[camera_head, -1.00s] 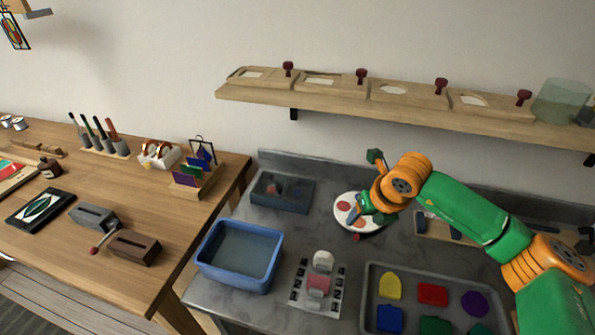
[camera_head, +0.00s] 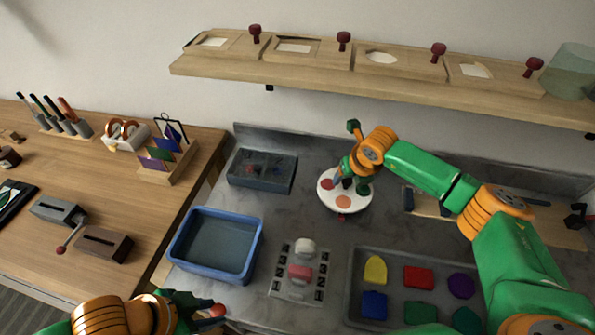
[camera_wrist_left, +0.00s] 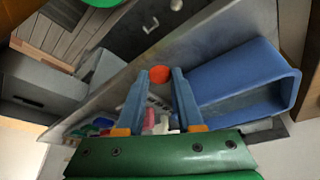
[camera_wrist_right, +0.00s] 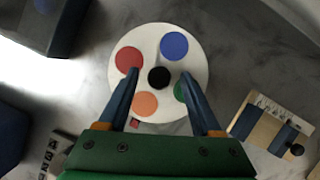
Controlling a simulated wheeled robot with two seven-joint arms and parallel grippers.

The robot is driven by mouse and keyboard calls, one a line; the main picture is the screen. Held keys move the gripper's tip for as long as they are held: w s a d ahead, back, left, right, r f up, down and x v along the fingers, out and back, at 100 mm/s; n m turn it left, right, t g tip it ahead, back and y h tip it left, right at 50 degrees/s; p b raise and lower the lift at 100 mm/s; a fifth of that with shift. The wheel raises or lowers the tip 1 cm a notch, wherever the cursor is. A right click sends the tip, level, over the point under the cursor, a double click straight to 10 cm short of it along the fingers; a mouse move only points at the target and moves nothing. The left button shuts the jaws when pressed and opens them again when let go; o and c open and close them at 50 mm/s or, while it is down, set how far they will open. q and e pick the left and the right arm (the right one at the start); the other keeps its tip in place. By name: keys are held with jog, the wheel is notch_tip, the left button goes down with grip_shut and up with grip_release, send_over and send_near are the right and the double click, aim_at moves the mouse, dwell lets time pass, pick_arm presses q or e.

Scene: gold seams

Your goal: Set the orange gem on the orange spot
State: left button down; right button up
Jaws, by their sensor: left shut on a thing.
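The orange gem (camera_wrist_left: 160,74) is a round orange-red piece between the fingertips of my left gripper (camera_wrist_left: 165,80), which is shut on it. In the head view the gem (camera_head: 217,310) and left gripper (camera_head: 205,306) are at the lower left, in front of the blue bin. A white round disc (camera_head: 328,202) on the grey counter carries red, blue, green and orange spots around a black centre. The bare orange spot (camera_head: 344,202) is on its near side, and shows in the right wrist view (camera_wrist_right: 145,104). My right gripper (camera_wrist_right: 160,74) is open above the disc, fingertips either side of the black centre.
A blue bin (camera_head: 255,245) stands left on the counter. A stamp-like stand (camera_head: 298,288) and a grey tray (camera_head: 352,290) of coloured shapes lie in front of the disc. A dark box (camera_head: 262,170) is behind the bin. A wooden shelf (camera_head: 330,75) runs above.

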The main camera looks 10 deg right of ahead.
jog(key=shift+s+r, duration=0.1)
jog(key=shift+s, duration=0.05)
grip_shut()
jog(key=shift+d, duration=0.1)
dwell(1.0)
